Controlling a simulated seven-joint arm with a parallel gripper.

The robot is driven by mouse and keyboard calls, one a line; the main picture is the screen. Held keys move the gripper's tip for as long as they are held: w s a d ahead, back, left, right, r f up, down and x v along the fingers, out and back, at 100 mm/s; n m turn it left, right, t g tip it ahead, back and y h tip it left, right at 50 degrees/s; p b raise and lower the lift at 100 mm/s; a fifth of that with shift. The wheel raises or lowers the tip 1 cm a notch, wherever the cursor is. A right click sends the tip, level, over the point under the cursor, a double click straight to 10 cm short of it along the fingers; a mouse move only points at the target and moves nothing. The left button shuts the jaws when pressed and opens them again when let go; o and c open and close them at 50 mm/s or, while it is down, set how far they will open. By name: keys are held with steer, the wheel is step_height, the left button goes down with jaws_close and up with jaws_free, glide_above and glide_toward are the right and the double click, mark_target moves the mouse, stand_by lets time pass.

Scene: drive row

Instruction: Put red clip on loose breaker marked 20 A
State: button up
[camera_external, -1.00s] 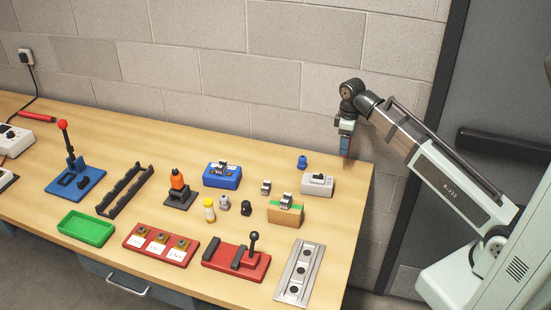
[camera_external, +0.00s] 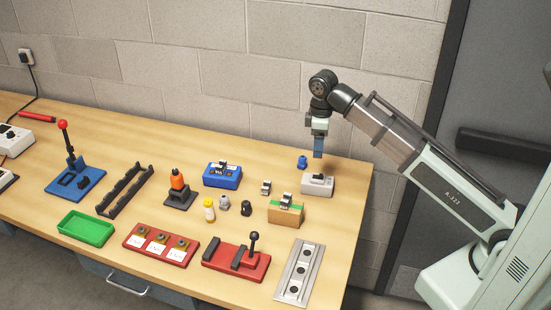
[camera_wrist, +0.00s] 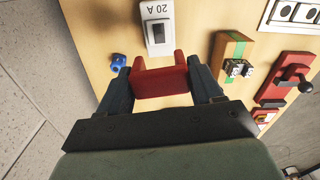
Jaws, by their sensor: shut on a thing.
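My gripper (camera_external: 318,150) is shut on the red clip (camera_wrist: 161,80), a U-shaped piece whose two prongs point away from the gripper in the wrist view. The clip is hidden or too small to make out in the external view. The loose breaker (camera_external: 318,183) is a white block with a dark switch at the right back of the table. In the wrist view the breaker (camera_wrist: 157,28) carries the marking 20 A and lies just beyond the clip's prongs. My gripper is above the breaker, and the clip looks apart from it.
A small blue part (camera_external: 302,162) lies just left of the breaker. A cardboard box (camera_external: 284,213) with green tape and a metal piece on top stands in front. A red lever fixture (camera_external: 240,262) and a metal plate (camera_external: 298,272) are at the front edge. A wall is behind.

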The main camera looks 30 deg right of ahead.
mark_target(318, 174)
steer(key=shift+s+d+f+m, duration=0.15)
steer(key=shift+s+d+m, duration=0.1)
steer(key=shift+m, duration=0.65)
steer(key=shift+f, duration=3.9)
steer(key=shift+f, duration=0.15)
steer(key=o, duration=1)
steer(key=shift+w, duration=0.1)
steer(key=shift+r, duration=3.9)
